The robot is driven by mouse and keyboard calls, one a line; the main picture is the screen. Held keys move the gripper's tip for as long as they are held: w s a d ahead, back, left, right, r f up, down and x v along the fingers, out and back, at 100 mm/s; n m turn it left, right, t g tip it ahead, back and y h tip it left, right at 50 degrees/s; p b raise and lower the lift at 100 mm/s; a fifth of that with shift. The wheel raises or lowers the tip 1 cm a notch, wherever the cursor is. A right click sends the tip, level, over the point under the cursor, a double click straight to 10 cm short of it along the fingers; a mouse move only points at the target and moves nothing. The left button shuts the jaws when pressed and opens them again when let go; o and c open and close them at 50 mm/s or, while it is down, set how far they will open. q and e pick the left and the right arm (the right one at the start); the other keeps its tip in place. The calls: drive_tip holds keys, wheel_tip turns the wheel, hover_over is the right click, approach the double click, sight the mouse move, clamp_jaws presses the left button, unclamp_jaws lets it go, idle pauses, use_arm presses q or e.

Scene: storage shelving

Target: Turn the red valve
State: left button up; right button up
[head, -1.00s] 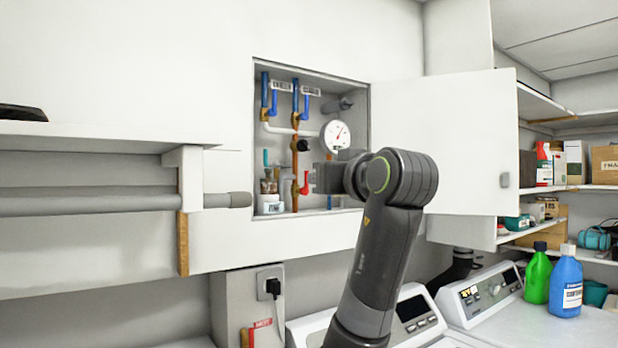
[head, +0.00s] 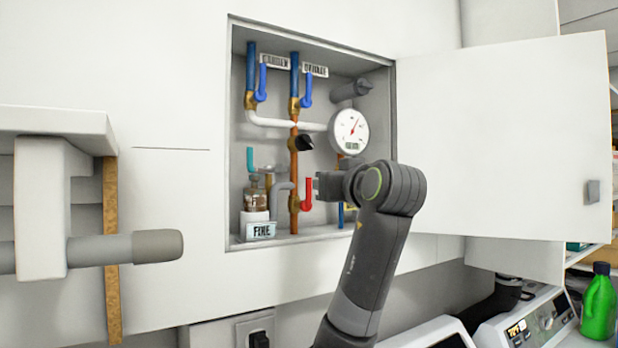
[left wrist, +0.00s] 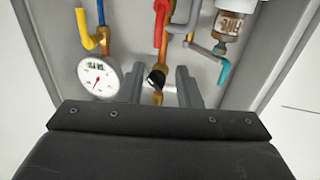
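The red valve (head: 306,194) is a small red lever on a vertical copper pipe, low in an open wall cabinet. In the left wrist view, which looks upside down, its red handle (left wrist: 161,22) is at the top middle. My left gripper (head: 322,186) is just right of the red valve in the head view, with no clear contact. In the left wrist view its two fingers (left wrist: 159,88) are apart with nothing held; a black knob (left wrist: 156,78) shows between them, beyond the tips. My right gripper is not in view.
A white gauge (head: 349,131), blue levers (head: 262,83) and a jar (head: 256,200) crowd the cabinet. The open door (head: 510,135) is at the right. A grey rail end (head: 150,246) juts out at the left. A yellow handle (left wrist: 83,28) shows in the left wrist view.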

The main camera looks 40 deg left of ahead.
sight(310, 185)
use_arm(q)
drive_tip(key=p+x, duration=0.3)
drive_tip(key=x, duration=0.5)
drive_tip(key=shift+w+a, duration=0.25)
drive_tip(key=shift+w, duration=0.1)
drive_tip(key=p+x, duration=0.2)
drive_tip(key=x, duration=0.1)
drive_tip(key=shift+a, duration=0.25)
drive_tip(key=shift+w+a+f, duration=0.2)
drive_tip(key=shift+w+a, duration=0.15)
drive_tip(key=shift+a, duration=0.15)
drive_tip(key=shift+d, duration=0.1)
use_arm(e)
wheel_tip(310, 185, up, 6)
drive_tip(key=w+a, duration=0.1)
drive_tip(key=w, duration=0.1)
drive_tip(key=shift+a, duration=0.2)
use_arm(q)
clamp_jaws()
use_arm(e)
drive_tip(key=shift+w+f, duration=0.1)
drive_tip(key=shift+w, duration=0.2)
